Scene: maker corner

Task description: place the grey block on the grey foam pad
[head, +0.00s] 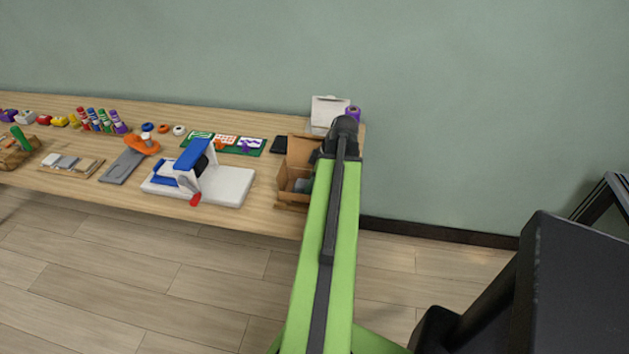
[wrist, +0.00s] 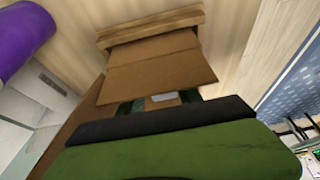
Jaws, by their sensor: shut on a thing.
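My gripper (wrist: 160,102) points down into an open cardboard box (head: 298,151) at the right end of the table. In the wrist view its two dark green fingertips show just past the black edge of my own green link. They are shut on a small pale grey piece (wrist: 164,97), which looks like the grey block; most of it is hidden. The box flap (wrist: 160,68) is close beyond the fingers. A long flat grey piece (head: 121,167), which looks like the grey foam pad, lies on the table at left, beside an orange tool.
Between box and pad stands a white and blue machine (head: 232,186) with a red handle. A green mat with cards (head: 224,143) lies behind it. A purple roll (head: 353,113) and a white box (head: 328,109) stand behind the cardboard box. Bottles and small blocks fill the left.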

